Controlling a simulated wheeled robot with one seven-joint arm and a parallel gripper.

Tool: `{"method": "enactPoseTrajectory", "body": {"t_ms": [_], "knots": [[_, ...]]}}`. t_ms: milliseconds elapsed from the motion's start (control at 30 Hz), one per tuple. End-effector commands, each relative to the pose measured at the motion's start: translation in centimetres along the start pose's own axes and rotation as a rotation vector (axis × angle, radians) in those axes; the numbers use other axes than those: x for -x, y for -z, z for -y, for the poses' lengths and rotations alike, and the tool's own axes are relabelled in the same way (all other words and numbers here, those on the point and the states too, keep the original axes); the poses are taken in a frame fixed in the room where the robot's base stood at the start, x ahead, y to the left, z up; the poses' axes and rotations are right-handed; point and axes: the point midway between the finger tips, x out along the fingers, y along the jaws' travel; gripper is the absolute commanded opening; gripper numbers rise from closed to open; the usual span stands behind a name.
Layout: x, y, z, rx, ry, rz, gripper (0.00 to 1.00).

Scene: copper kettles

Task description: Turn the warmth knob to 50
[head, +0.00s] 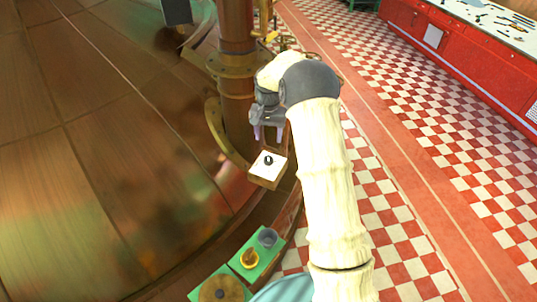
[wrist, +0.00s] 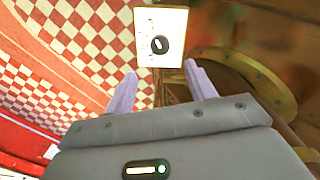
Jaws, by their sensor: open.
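A small wooden box (head: 267,182) with a white top plate (head: 264,161) stands beside the large copper kettle. A dark round knob (head: 268,160) with a light mark sits on the plate. The plate (wrist: 174,24) and the knob (wrist: 160,45) also show in the wrist view, just beyond the fingertips. Small marks beside the knob are too small to read. My gripper (head: 267,136) is open and empty, behind and above the box in the head view. In the wrist view my gripper (wrist: 160,82) has its two lilac fingers apart, with the knob ahead of the gap, not touched.
The copper kettle (head: 90,140) fills the left side. A copper column (head: 237,60) with a brass flange rises close to my gripper. A green panel (head: 262,255) with fittings lies at the bottom. Checkered floor (head: 420,150) is open on the right, before a red bench (head: 470,60).

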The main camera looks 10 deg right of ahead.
Motion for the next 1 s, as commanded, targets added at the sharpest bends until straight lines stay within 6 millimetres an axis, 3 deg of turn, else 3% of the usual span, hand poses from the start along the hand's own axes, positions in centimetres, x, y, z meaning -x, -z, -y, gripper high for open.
{"method": "enactPoseTrajectory", "body": {"t_ms": [533, 700, 967, 1000], "knots": [[-9.2, -0.1, 0.0, 0.000, 0.000, 0.004, 0.55], [-10.6, 0.0, 0.0, 0.000, 0.001, 0.001, 0.55], [-10.7, 0.0, 0.0, 0.000, 0.001, 0.000, 0.55], [-10.7, 0.0, 0.0, 0.000, 0.001, 0.000, 0.51]]}}
